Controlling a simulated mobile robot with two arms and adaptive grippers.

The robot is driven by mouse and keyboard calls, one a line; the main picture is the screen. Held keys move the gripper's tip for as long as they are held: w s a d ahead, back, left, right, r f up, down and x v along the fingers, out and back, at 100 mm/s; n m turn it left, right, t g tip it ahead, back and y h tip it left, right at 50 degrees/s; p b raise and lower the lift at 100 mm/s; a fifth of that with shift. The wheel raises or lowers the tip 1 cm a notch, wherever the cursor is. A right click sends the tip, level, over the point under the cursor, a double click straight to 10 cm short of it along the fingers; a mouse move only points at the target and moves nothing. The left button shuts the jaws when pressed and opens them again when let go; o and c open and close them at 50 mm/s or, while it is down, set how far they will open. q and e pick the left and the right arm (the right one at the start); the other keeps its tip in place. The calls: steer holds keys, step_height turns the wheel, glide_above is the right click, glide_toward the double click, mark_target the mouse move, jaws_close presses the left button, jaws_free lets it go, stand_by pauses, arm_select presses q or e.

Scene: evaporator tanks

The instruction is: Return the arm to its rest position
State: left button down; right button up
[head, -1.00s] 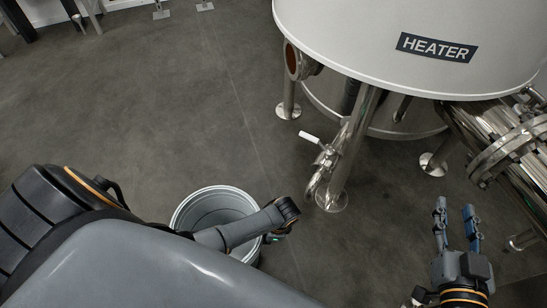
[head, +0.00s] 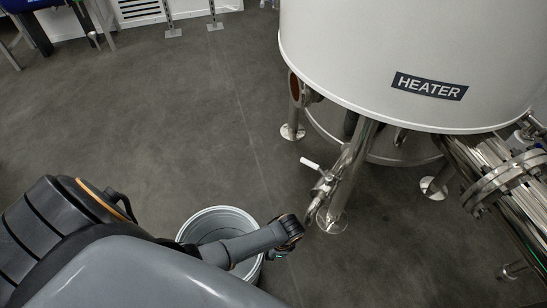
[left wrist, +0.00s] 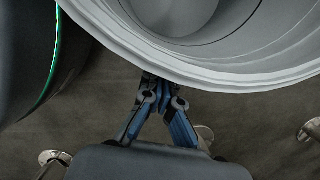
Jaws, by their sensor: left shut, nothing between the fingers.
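My left arm (head: 250,246) comes in from the lower left of the head view and reaches across a grey bucket. Its end joint (head: 290,231) is just right of the bucket, near the valve under the heater tank. In the left wrist view my left gripper (left wrist: 164,84) is shut and empty. Its blue and dark fingers meet near the bucket's rim in the picture; I cannot tell whether they touch it. My right gripper is not in view.
The open grey bucket (head: 190,230) stands on the floor partly behind my arm; its rim (left wrist: 180,72) fills the top of the left wrist view. The white heater tank (head: 350,50) stands on metal legs, with a valve (head: 322,180) and pipes (head: 490,170). Floor at left is clear.

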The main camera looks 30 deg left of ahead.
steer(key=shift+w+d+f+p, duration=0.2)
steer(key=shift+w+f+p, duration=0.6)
steer(key=shift+p, duration=0.45)
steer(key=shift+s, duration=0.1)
